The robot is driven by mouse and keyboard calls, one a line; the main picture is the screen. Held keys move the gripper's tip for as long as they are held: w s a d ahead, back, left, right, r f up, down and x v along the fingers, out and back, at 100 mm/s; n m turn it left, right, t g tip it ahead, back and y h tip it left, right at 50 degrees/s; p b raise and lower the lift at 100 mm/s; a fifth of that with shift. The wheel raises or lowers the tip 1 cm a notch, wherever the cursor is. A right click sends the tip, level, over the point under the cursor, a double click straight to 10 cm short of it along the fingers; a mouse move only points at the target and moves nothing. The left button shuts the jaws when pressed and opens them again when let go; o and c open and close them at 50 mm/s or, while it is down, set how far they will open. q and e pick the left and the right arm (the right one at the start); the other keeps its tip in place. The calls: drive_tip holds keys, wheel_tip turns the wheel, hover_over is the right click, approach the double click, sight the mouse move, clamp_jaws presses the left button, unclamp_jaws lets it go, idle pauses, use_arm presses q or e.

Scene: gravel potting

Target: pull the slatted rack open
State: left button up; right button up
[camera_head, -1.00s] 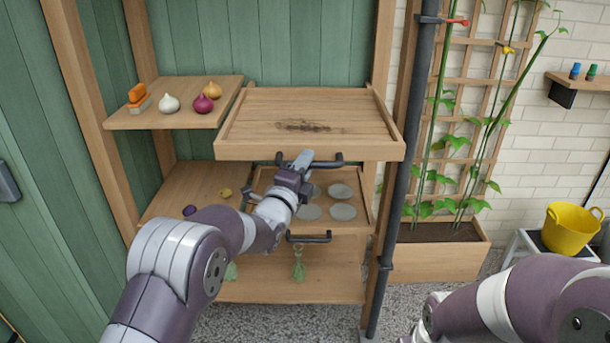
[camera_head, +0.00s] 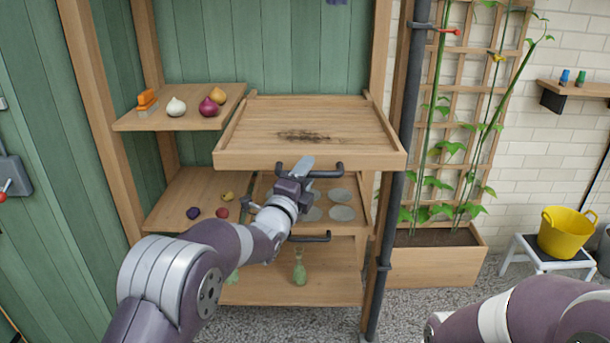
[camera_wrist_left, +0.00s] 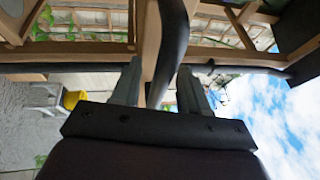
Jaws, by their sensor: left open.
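The top pull-out tray (camera_head: 325,122) is planked wood with a dark stain and a dark bar handle (camera_head: 325,171) on its front. Below it, a second pull-out (camera_head: 364,220) holds round grey discs and has its own dark handle (camera_head: 312,237). In the left wrist view the dark handle bar (camera_wrist_left: 172,40) passes between the open fingers (camera_wrist_left: 160,88); contact cannot be told. My right gripper is out of view.
The left shelf (camera_head: 135,122) carries a white bulb, a red onion, a yellow one and an orange brush. A green vase (camera_head: 299,270) stands on the bottom shelf. A dark pipe (camera_head: 395,200) runs close to the right of the tray. A yellow tub (camera_head: 567,235) sits on a stool.

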use_arm(q)
drive_tip(key=v, duration=1.2)
drive_tip(key=shift+s+b, duration=0.3)
drive_tip(key=shift+b, duration=0.15)
drive_tip(key=shift+a, duration=0.15)
